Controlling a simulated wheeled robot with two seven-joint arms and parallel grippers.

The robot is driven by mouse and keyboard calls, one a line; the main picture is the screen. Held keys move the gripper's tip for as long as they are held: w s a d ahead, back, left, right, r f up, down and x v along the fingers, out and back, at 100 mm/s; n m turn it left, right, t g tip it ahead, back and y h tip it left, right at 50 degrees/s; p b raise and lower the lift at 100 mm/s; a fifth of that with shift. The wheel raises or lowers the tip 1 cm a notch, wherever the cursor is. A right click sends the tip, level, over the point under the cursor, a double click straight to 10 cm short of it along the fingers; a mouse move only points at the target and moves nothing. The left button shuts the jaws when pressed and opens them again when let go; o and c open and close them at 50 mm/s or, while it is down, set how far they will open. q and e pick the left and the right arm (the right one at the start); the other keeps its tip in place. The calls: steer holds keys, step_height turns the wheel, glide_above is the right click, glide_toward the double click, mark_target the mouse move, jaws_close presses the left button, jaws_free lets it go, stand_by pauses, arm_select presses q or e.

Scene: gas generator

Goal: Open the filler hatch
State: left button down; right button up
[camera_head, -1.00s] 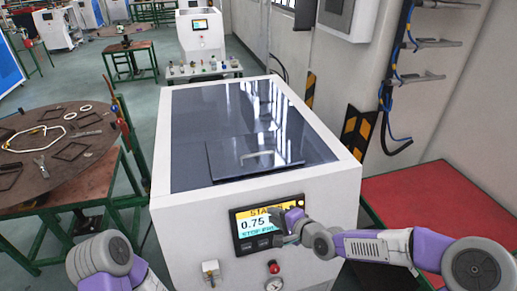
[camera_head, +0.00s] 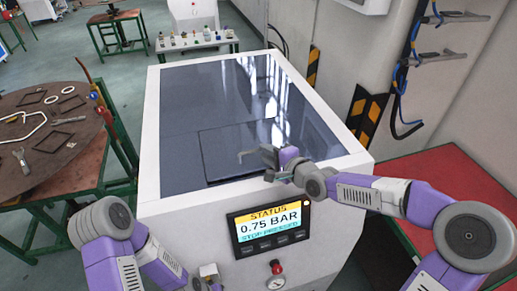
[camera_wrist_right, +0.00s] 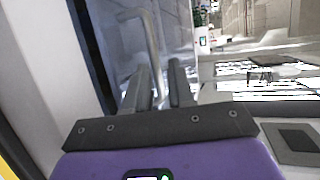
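The filler hatch (camera_head: 222,152) is a dark glossy square panel in the top of the white generator (camera_head: 148,165). It lies shut, flush with the dark top. Its light bar handle (camera_head: 247,154) is near the hatch's middle, and it also shows in the right wrist view (camera_wrist_right: 150,40). My right gripper (camera_head: 268,165) is just above the hatch, close to the handle. In the right wrist view its two fingers (camera_wrist_right: 161,88) are apart, with the handle's near end at the gap. I cannot tell if they touch it. My left arm is at lower left; its gripper's fingers are not clear.
The front panel has a status screen (camera_head: 268,226) reading 0.75 BAR and STOP PRESSED, a red knob (camera_head: 277,267) and a gauge (camera_head: 276,283). A round table (camera_head: 50,165) with tools stands at left. A red table (camera_head: 430,170) is at right.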

steer(key=shift+x, duration=2.6)
steer(key=shift+d, duration=0.1)
jaws_close()
steer(key=shift+r, duration=0.1)
